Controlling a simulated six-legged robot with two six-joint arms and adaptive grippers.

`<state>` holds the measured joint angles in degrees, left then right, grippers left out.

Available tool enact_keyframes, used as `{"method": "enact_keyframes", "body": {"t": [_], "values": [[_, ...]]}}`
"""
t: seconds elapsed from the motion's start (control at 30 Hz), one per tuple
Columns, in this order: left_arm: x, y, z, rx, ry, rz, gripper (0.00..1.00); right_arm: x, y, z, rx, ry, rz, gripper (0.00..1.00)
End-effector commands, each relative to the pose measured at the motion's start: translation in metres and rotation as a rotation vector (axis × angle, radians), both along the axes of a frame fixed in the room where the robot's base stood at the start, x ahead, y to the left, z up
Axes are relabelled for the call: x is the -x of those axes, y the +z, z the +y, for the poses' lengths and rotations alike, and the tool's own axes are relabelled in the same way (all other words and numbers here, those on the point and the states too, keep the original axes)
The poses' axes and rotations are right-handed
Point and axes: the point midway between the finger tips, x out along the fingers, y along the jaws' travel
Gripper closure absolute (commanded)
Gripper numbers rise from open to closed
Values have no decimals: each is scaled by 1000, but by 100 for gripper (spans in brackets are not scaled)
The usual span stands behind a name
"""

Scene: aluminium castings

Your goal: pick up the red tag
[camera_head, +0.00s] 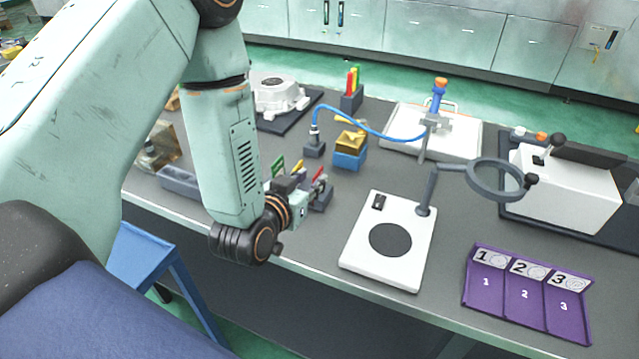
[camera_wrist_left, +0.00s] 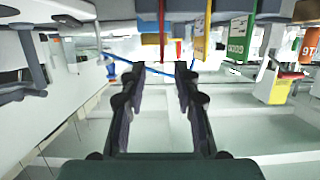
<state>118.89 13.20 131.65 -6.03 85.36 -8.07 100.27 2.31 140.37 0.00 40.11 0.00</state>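The red tag (camera_head: 319,171) stands in a dark holder on the bench, at the right end of a row with a yellow tag (camera_head: 298,168) and a green tag (camera_head: 278,166). My left gripper (camera_head: 316,188) is at this row, partly covering the holder. In the left wrist view, which looks upside down, the red tag (camera_wrist_left: 162,16) shows edge-on at the top, beyond the fingertips. The left gripper (camera_wrist_left: 159,78) is open, with nothing between its fingers. The yellow tag (camera_wrist_left: 200,36) and green tag (camera_wrist_left: 238,40) are to the right there. My right gripper is not in view.
A white plate with a black disc (camera_head: 390,240) and a magnifier ring (camera_head: 495,180) stand to the right. A purple numbered tray (camera_head: 525,297) lies at the front right. A yellow-and-blue block (camera_head: 350,157) and a blue hose (camera_head: 370,127) are behind the tags.

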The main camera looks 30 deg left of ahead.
Motion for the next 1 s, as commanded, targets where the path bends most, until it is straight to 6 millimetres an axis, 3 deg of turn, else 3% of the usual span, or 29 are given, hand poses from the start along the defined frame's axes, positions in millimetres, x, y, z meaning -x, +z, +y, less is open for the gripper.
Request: {"method": "enact_keyframes", "body": {"t": [0.4,0.7,1.0], "values": [[-48,-16,4,-1,-1,0,69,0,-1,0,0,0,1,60],[-53,-17,5,0,0,1,70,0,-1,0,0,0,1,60],[-53,-17,5,0,0,1,95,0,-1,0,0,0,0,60]]}}
